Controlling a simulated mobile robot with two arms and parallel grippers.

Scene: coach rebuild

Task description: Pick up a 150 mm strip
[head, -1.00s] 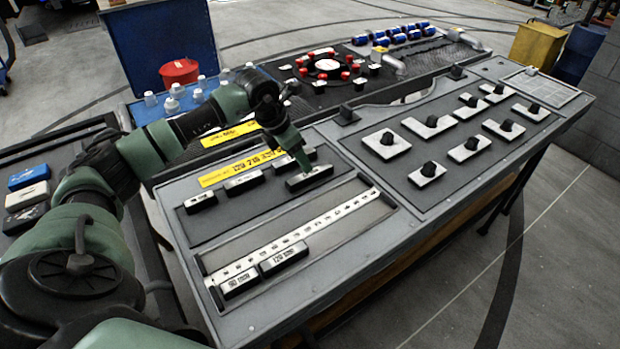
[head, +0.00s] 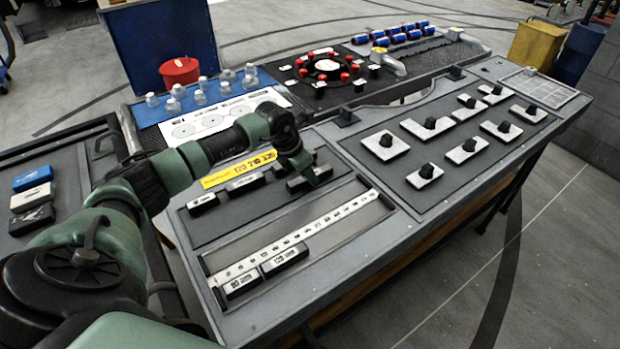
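My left gripper (head: 312,177) is low over the upper bay of the grey bench, at the right-hand dark strip (head: 296,185). The gripper hides part of this strip, and I cannot tell whether its fingers are open or closed on it. I cannot read a label on this strip. Two other labelled dark strips, one at the left (head: 203,203) and one in the middle (head: 245,184), lie in the same bay. Two strips, apparently marked 90 (head: 240,286) and 120 (head: 285,261), lie end to end below the white ruler (head: 320,228). My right gripper is not in view.
A yellow label strip (head: 225,176) runs behind the bay, partly covered by my arm. Black knobs on white plates (head: 386,147) fill the bench's right side. The channel right of the lower strips is clear.

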